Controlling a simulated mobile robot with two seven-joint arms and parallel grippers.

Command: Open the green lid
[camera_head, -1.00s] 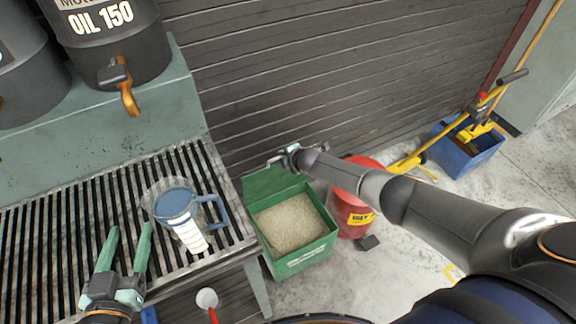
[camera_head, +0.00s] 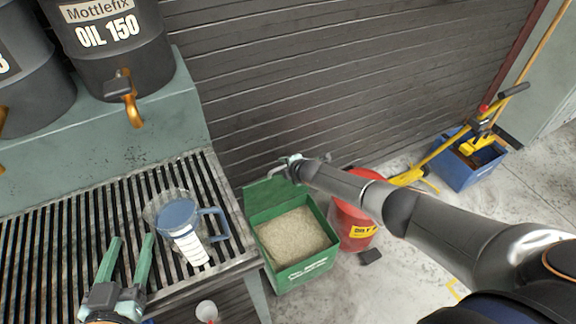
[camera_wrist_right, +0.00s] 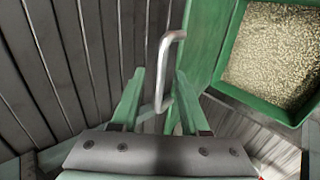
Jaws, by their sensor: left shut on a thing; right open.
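The green lid (camera_head: 272,195) stands raised at the back of the green box (camera_head: 307,271), and the box's open top shows pale grains. The lid's metal handle (camera_head: 262,174) sticks up at its upper edge. My right gripper (camera_head: 288,163) is at the lid's top, partly hidden by its own arm. In the right wrist view that gripper (camera_wrist_right: 157,85) is open, with the handle (camera_wrist_right: 163,72) between its fingers and the lid (camera_wrist_right: 205,45) beside it. My left gripper (camera_head: 131,238) is over the slatted bench, left of the jug. Its fingers stand apart, with no held thing visible.
A clear jug (camera_head: 184,225) of blue liquid stands on the slatted bench (camera_head: 60,232). Oil drums (camera_head: 110,50) stand behind. A red container (camera_head: 352,215) is close right of the box, under my right arm. A blue mop bucket (camera_head: 465,165) stands far right.

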